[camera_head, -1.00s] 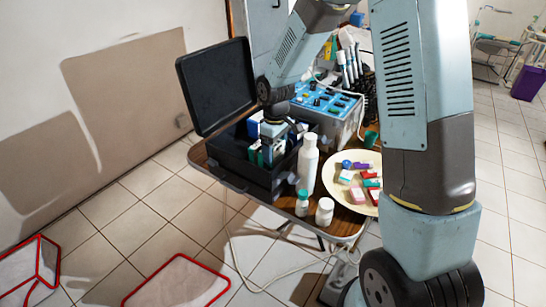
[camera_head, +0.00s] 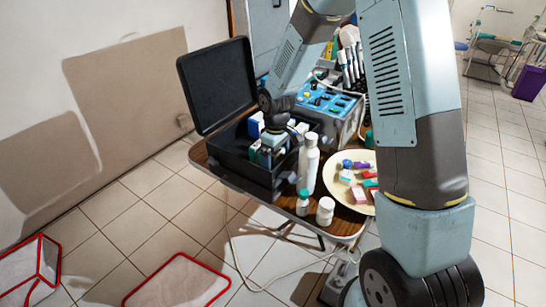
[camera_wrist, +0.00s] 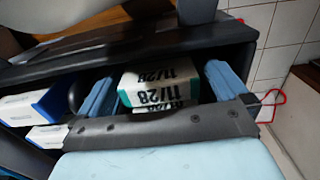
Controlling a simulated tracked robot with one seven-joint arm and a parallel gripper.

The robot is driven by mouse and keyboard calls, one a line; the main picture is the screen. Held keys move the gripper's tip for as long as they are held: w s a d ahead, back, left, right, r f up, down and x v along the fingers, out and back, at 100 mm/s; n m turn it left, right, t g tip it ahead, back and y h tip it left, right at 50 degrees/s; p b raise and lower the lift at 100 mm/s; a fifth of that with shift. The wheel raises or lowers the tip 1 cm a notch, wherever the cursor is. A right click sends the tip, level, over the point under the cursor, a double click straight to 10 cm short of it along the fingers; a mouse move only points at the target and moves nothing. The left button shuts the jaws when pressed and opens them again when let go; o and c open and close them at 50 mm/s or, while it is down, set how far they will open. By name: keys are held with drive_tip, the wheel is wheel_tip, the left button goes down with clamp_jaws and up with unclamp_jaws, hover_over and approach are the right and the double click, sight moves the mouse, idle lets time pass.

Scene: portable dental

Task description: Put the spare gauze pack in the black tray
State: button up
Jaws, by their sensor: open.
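A white pack with a green edge, printed 11/28 (camera_wrist: 160,88), stands between my fingers in the wrist view; a second printed pack shows just below it. I cannot confirm that either is the spare gauze pack. My gripper (camera_wrist: 160,98) is open, with one blue finger on each side of the upper pack; I cannot tell if they touch it. In the head view my gripper (camera_head: 268,151) reaches down into the open black case (camera_head: 240,168), partly hiding its contents. I cannot make out a separate black tray.
White-and-blue boxes (camera_wrist: 38,102) lie left of my gripper in the case. The raised case lid (camera_head: 217,85) stands behind. White bottles (camera_head: 307,165), a cream plate (camera_head: 342,186) of small items and a blue-topped unit (camera_head: 330,103) crowd the table.

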wheel_tip(320, 180, up, 12)
drive_tip(key=shift+r, duration=0.1)
drive_tip(key=s+d+r+m+t, duration=0.1)
drive_tip(key=s+d+r+m, duration=0.1)
drive_tip(key=s+d+r, duration=0.4)
drive_tip(key=s+d+r+m+t, duration=0.25)
drive_tip(key=s+d+r, duration=0.2)
drive_tip(key=r, duration=0.35)
drive_tip(key=s+d+r+m+t, duration=0.1)
drive_tip(key=s+d+r+m, duration=0.1)
drive_tip(key=s, duration=0.5)
drive_tip(key=s+d+r+m+t, duration=0.1)
drive_tip(key=s+d+r+m, duration=0.2)
drive_tip(key=s, duration=0.5)
drive_tip(key=shift+d+r+m, duration=0.35)
drive_tip(key=shift+d+m, duration=0.1)
drive_tip(key=shift+d, duration=0.7)
drive_tip(key=shift+s, duration=0.1)
